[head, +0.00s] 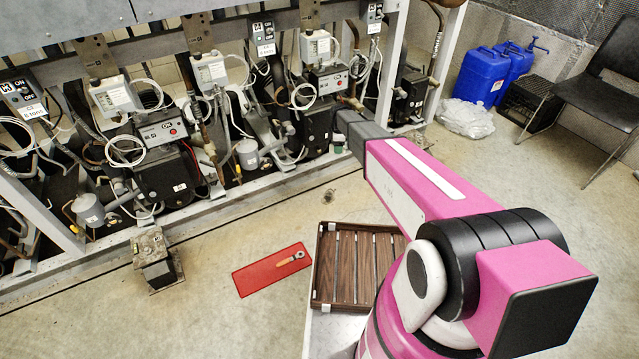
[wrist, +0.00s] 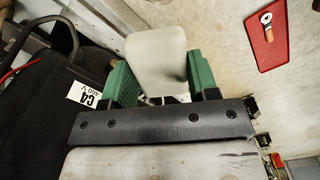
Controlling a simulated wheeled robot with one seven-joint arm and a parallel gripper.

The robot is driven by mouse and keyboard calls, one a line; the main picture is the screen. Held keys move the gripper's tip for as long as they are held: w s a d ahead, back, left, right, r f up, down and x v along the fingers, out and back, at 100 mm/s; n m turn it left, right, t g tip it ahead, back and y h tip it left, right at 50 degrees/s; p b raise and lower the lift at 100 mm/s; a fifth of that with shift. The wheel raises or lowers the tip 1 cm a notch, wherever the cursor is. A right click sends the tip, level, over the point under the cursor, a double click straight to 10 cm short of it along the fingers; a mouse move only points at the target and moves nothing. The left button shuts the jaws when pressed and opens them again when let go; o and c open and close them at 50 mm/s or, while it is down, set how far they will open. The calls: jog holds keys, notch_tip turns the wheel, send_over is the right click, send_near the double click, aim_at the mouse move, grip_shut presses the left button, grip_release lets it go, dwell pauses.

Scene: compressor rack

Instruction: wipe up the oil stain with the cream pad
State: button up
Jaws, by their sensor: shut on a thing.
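The cream pad (wrist: 157,62) is between the two green fingers of my gripper (wrist: 158,78) in the wrist view. The gripper is shut on it, and the pad sticks out past the fingers. In the head view my arm reaches toward the compressor rack and hides most of the gripper and the pad. A small dark patch (head: 328,195) lies on the pale floor in front of the rack; I cannot tell whether it is the oil stain. No other stain shows clearly. Whether the pad touches anything is unclear.
Floor between is free.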

jog(key=shift+s+a+f+n, duration=0.2)
jog(key=shift+a+f+n, duration=1.15)
jog(key=shift+f, duration=4.15)
jog(key=shift+s+a+f+n, duration=0.15)
jog(key=shift+a+f+n, duration=1.2)
jog(key=shift+f, duration=4.15)
jog(key=shift+s+a+f+n, duration=0.2)
jog(key=shift+a+f+n, duration=1.1)
jog(key=shift+f, duration=4.2)
jog(key=shift+a, duration=0.2)
jog(key=shift+a+r, duration=0.1)
